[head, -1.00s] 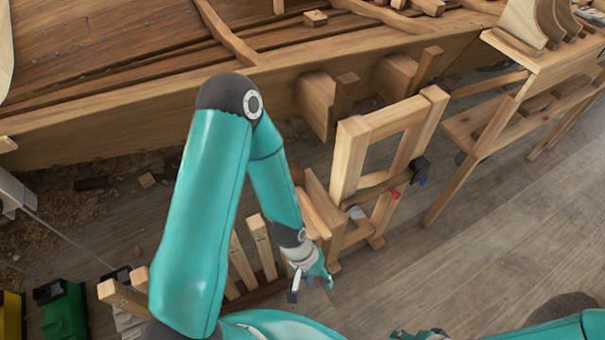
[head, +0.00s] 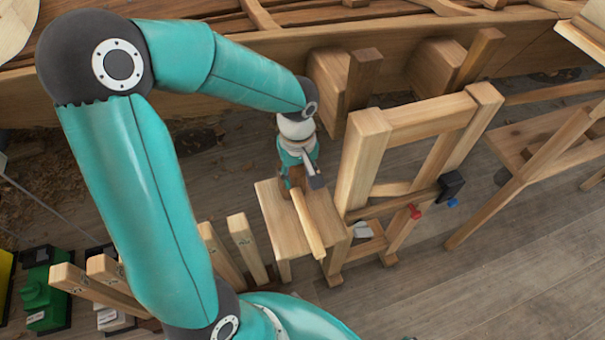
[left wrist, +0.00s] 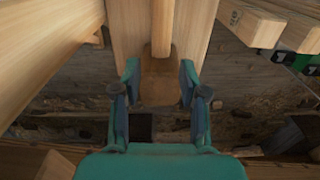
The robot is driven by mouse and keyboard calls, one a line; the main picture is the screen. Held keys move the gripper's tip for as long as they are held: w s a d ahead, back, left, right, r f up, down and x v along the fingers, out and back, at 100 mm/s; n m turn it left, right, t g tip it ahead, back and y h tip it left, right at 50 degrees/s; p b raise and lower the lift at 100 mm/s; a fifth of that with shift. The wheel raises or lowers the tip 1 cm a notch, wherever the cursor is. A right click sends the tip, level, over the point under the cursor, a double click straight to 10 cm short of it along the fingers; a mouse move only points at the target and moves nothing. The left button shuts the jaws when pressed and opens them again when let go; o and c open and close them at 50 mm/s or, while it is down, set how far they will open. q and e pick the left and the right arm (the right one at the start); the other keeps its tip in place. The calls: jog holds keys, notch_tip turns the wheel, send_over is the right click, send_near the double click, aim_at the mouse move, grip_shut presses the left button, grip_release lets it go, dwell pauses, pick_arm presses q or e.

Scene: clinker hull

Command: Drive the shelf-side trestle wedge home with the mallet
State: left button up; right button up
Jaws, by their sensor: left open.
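The mallet lies on a small wooden stool (head: 322,198), its pale handle (head: 308,226) pointing toward me and its darker head mostly hidden by my gripper. My left gripper (head: 299,182) is open above the head end. In the left wrist view, the mallet's brown head (left wrist: 160,84) shows between the two open fingers; I cannot tell whether they touch it. Two upright wooden pieces that look like wedges stand beside blocks at the hull: a left one (head: 362,78) and a right one (head: 480,54). My right gripper is out of view.
A wooden trestle frame (head: 417,118) stands right of the stool, with a black clamp (head: 451,187) on it. A shelf bench (head: 545,135) is farther right. Upright slats (head: 246,248) and a green box (head: 44,290) are at lower left. The floor at lower right is clear.

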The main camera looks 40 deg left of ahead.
aim_at(298, 194)
pick_arm(q)
notch_tip(298, 194, down, 7)
jog(key=b, duration=0.5)
jog(key=shift+r, duration=0.1)
jog(key=shift+f+b, duration=0.85)
jog(key=shift+b, duration=0.15)
grip_shut()
jog(key=shift+r, duration=0.25)
jog(key=shift+r+p, duration=0.4)
